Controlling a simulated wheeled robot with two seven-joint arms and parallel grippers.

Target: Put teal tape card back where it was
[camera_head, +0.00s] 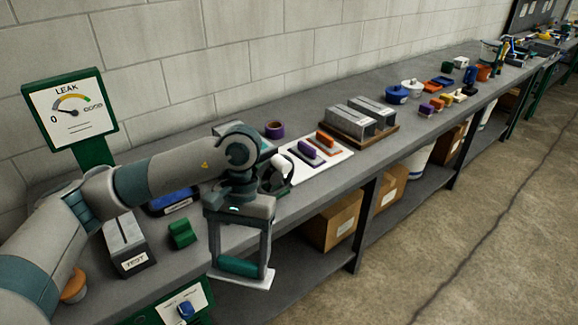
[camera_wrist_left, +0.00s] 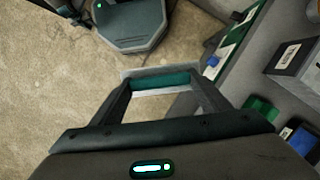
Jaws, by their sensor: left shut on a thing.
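The teal tape card (camera_head: 240,267) is a teal bar on a white card. My left gripper (camera_head: 240,262) is shut on it and holds it in the air at the bench's front edge, over the aisle side. It also shows between the fingers in the left wrist view (camera_wrist_left: 160,81), above the floor. A white board (camera_head: 340,158) on the bench carries a purple tape card (camera_head: 309,151) and an orange tape card (camera_head: 328,142). The left end of the board is partly hidden by my left wrist. My right gripper is not in view.
A grey slotted box marked TEST (camera_head: 130,260) and a green block (camera_head: 182,234) stand left of the gripper. A purple tape roll (camera_head: 275,129) sits behind the board. A wooden tray (camera_head: 375,135) with grey boxes stands to its right. A LEAK gauge (camera_head: 70,107) stands at left.

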